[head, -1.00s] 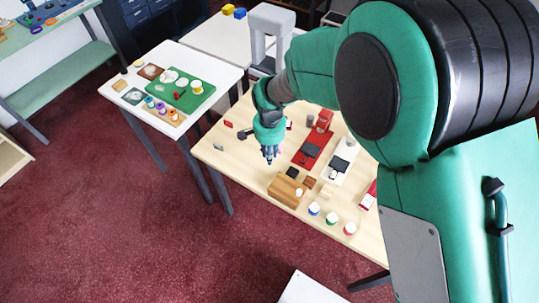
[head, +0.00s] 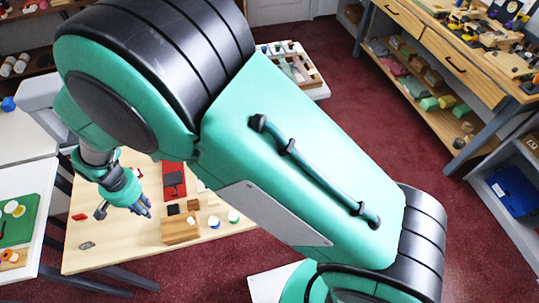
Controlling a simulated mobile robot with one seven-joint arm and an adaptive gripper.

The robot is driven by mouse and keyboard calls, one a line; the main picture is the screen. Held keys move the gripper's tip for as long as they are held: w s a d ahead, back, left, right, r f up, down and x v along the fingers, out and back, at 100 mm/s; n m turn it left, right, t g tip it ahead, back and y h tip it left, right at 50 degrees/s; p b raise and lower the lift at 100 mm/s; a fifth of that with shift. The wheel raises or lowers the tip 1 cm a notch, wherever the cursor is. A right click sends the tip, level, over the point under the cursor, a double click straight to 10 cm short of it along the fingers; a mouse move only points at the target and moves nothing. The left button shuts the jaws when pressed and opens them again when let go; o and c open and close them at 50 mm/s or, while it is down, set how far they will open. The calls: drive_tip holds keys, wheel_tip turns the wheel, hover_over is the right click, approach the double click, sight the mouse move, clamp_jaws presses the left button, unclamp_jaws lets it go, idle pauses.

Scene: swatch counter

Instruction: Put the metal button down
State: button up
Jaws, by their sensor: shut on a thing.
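My gripper (head: 147,211) hangs above the pale wooden table (head: 130,252), in the left part of the head view, with its dark fingers pointing down. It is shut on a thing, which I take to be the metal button. The button itself is too small or hidden between the fingers to make out. The fingertips are to the left of a wooden block (head: 181,232). I cannot tell how high they are above the tabletop.
A red tray (head: 172,169) with a dark piece lies behind the gripper. A small grey piece (head: 86,245) and a red piece (head: 79,217) lie to its left. White-topped pots (head: 233,216) stand right of the block. The front left tabletop is mostly clear. My arm hides much of the right.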

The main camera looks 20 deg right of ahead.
drive_tip(key=w+d+f+m+p, duration=0.1)
drive_tip(key=w+d+m, duration=0.3)
drive_tip(key=d, duration=1)
drive_tip(key=w+d+m, duration=0.3)
drive_tip(key=d+m, duration=0.1)
drive_tip(key=d, duration=0.9)
drive_tip(key=s+d+m, duration=0.3)
drive_tip(key=d, duration=0.6)
drive_tip(key=s+d+m+p, duration=0.1)
drive_tip(key=s+d+m, duration=0.2)
drive_tip(key=d, duration=0.6)
drive_tip(key=s+d+f+m+p, duration=0.1)
drive_tip(key=s+d+m, duration=0.2)
drive_tip(key=d, duration=0.6)
drive_tip(key=shift+m, duration=0.5)
drive_tip(key=shift+w+f, duration=0.1)
drive_tip(key=w, duration=0.5)
drive_tip(key=w+d+f+b, duration=0.1)
drive_tip(key=w, duration=0.4)
drive_tip(key=w+b, duration=0.1)
drive_tip(key=w, duration=0.5)
drive_tip(key=shift+d+f, duration=0.25)
drive_tip(key=shift+d, duration=0.05)
drive_tip(key=shift+s, duration=0.1)
drive_tip(key=shift+f+b, duration=0.4)
drive_tip(key=shift+f, duration=1.35)
drive_tip(key=shift+f, duration=0.15)
